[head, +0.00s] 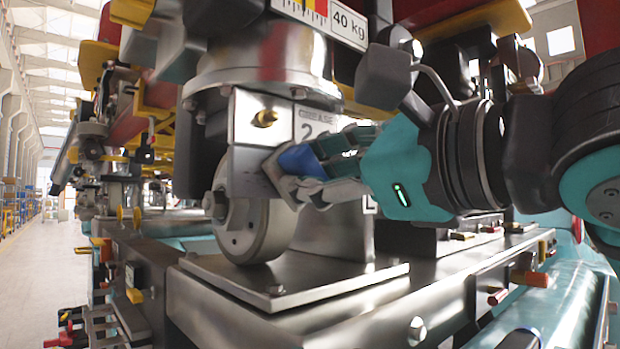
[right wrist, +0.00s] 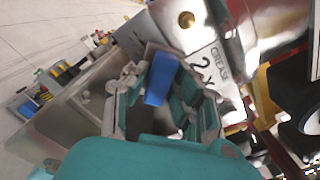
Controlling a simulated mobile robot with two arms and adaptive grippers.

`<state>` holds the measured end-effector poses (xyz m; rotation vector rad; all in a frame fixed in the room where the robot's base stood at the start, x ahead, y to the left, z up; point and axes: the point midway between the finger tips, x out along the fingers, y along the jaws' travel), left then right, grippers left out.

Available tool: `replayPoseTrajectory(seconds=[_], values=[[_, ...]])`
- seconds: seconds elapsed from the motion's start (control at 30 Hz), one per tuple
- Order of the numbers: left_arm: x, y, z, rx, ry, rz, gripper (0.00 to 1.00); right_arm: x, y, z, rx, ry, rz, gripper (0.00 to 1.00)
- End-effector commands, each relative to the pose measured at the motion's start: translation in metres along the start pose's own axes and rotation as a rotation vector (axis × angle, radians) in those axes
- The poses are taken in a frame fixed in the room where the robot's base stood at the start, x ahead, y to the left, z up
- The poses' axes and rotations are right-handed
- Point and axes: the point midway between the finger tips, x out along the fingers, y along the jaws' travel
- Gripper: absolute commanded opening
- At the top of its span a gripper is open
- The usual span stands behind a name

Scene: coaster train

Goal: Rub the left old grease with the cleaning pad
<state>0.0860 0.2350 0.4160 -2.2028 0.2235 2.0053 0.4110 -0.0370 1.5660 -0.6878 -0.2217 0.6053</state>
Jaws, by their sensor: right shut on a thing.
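My right gripper (head: 290,178) comes in from the right and is shut on the blue cleaning pad (head: 300,160). The pad also shows between the fingers in the right wrist view (right wrist: 160,80). The fingertips and pad are close against the lower front of a steel block (head: 245,120) marked "GREASE 2X", above a steel wheel (head: 255,228). I cannot tell whether the pad touches the block. My left gripper is not in view.
A flat steel plate (head: 300,285) lies under the wheel. Tools lie along the bench (head: 470,265) at right. Red-handled tools (head: 70,338) are at lower left. The floor (head: 45,270) is open at far left.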

Motion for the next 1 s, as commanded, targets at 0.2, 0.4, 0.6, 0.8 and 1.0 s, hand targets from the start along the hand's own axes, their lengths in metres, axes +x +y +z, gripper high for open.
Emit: replayPoseTrajectory(seconds=[0.2, 0.4, 0.6, 0.8, 1.0], values=[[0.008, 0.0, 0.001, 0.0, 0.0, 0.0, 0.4, 0.001, 0.01, 0.011, 0.002, -0.003, -0.008, 0.0], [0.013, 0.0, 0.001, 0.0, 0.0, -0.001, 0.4, 0.002, 0.021, 0.02, 0.001, -0.001, -0.004, 0.0], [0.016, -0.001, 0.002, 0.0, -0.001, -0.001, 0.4, 0.002, 0.027, 0.025, 0.001, -0.001, -0.004, 0.0], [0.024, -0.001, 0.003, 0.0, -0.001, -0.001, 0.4, 0.002, 0.042, 0.035, -0.001, -0.003, -0.002, 0.0], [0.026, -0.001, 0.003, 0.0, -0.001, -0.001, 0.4, 0.003, 0.047, 0.042, 0.0, 0.0, -0.003, 0.0]])
